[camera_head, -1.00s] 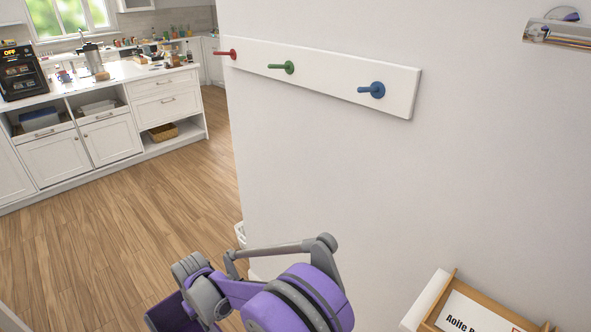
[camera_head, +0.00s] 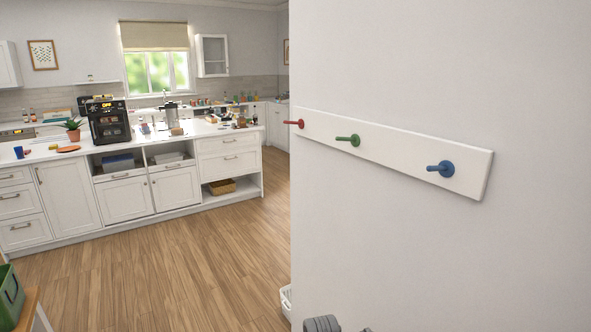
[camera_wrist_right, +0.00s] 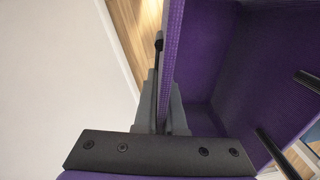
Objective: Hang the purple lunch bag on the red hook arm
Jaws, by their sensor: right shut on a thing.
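The red hook arm (camera_head: 294,123) is the leftmost peg on a white board (camera_head: 400,153) fixed to the wall, at the wall's left edge in the head view. The purple lunch bag (camera_wrist_right: 225,65) fills much of the right wrist view, its open inside showing. My right gripper (camera_wrist_right: 168,118) is shut on one wall of the bag. The bag is not visible in the head view, so I cannot tell how far it is from the hook. My left gripper is not in view.
A green peg (camera_head: 348,140) and a blue peg (camera_head: 441,168) share the board. The white wall is clear below it. A white basket (camera_head: 286,301) stands by the wall's lower edge. Open wooden floor lies left, before a counter (camera_head: 132,162). A green box (camera_head: 10,298) is at lower left.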

